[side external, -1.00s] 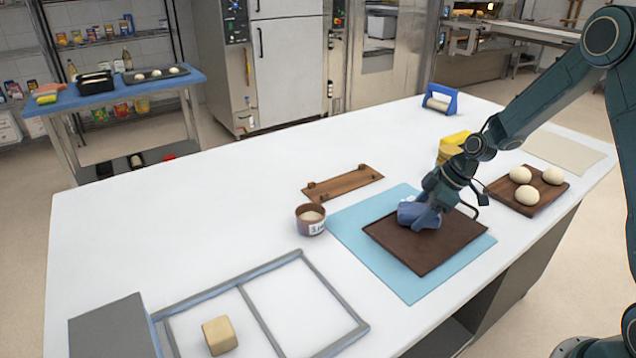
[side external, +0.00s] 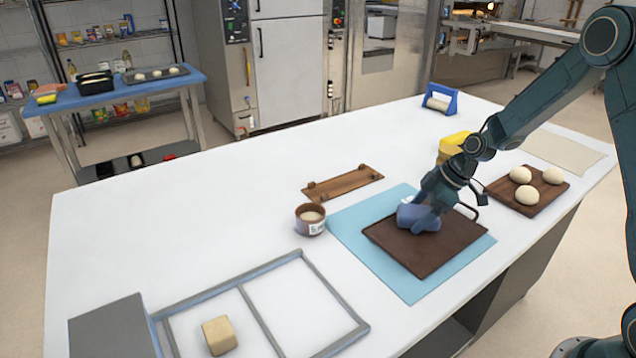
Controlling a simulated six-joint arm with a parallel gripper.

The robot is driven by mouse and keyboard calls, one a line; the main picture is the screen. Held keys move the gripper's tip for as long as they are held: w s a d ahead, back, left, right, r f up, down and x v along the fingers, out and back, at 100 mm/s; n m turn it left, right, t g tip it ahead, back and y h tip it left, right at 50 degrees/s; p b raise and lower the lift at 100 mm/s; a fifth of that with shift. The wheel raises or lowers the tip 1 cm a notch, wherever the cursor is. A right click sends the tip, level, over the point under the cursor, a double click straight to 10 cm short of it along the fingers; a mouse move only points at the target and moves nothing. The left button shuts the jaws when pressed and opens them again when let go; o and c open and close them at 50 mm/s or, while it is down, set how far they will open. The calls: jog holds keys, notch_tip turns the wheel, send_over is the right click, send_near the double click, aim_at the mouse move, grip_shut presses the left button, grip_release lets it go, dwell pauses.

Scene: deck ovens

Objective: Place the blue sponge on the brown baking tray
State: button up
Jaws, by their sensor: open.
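The blue sponge (side external: 408,214) rests on the brown baking tray (side external: 420,263), toward its back edge. The tray lies on a light blue mat (side external: 352,225) on the white table. My gripper (side external: 426,220) is low over the tray, right at the sponge, with its fingers open around or beside it. The fingers hide part of the sponge, so I cannot tell whether they touch it.
A brown cup (side external: 310,220) and a wooden board (side external: 343,183) stand left of the mat. A board with dough balls (side external: 527,195) is at right, and a yellow block (side external: 455,142) is behind my gripper. A grey frame (side external: 262,310) lies in front; the table's left side is clear.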

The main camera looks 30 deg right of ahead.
jog(key=shift+s+a, duration=0.1)
jog(key=shift+s, duration=0.15)
jog(key=v, duration=1.2)
jog(key=shift+w+r, duration=0.2)
jog(key=shift+r, duration=0.2)
jog(key=s+a+r+m+h, duration=0.2)
jog(key=s+a+r+m, duration=0.2)
jog(key=s+a+r, duration=0.45)
jog(key=s+a+r+m+t+h, duration=0.1)
jog(key=s+m, duration=0.4)
jog(key=s, duration=1)
jog(key=shift+a+r+t+h, duration=0.3)
jog(key=shift+a+r+h, duration=0.2)
jog(key=shift+a+r, duration=0.55)
